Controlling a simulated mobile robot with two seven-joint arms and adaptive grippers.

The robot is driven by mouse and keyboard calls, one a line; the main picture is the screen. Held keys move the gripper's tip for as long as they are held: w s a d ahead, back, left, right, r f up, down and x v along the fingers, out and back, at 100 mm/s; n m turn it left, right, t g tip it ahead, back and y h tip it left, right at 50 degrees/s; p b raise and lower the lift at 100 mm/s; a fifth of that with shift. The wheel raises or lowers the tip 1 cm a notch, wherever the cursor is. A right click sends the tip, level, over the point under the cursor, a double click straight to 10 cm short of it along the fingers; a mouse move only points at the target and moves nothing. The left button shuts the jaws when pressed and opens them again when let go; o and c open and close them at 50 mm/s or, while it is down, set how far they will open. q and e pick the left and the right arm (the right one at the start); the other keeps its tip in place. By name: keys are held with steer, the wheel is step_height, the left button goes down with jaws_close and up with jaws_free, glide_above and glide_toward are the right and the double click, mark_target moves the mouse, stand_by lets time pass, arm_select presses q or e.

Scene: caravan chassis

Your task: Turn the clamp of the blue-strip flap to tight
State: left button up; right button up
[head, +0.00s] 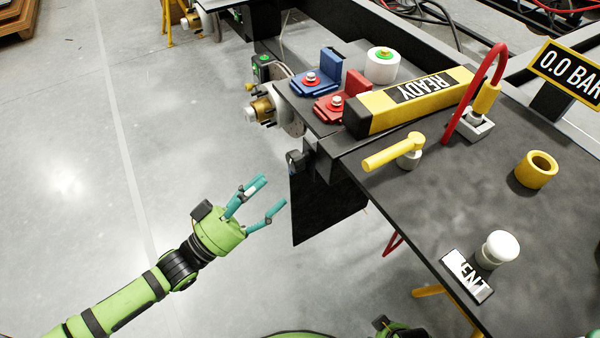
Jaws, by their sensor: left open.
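A black flap (322,205) hangs from the near left edge of the dark chassis. A small dark clamp (297,159) sits at its upper left corner, with a faint bluish spot below it. I cannot make out a clear blue strip or the clamp's setting. My left gripper (267,196) is open and empty, left of the flap and below the clamp, with its teal fingers pointing toward them. It appears apart from both. Part of my right arm's green and dark end shows at the bottom edge; its fingers cannot be made out.
On the chassis are a blue bracket (322,76), a red bracket (343,97), a yellow READY block (415,100), a yellow-handled lever (395,152), a yellow ring (536,170) and a white knob (497,249). Open grey floor (90,200) lies to the left.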

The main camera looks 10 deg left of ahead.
mark_target(290, 164)
arm_select(q)
steer(key=x, duration=0.6)
steer(key=shift+w+d+r, duration=0.1)
steer(key=shift+w+r, duration=0.1)
steer(key=shift+w, duration=0.1)
steer(key=c, duration=1.1)
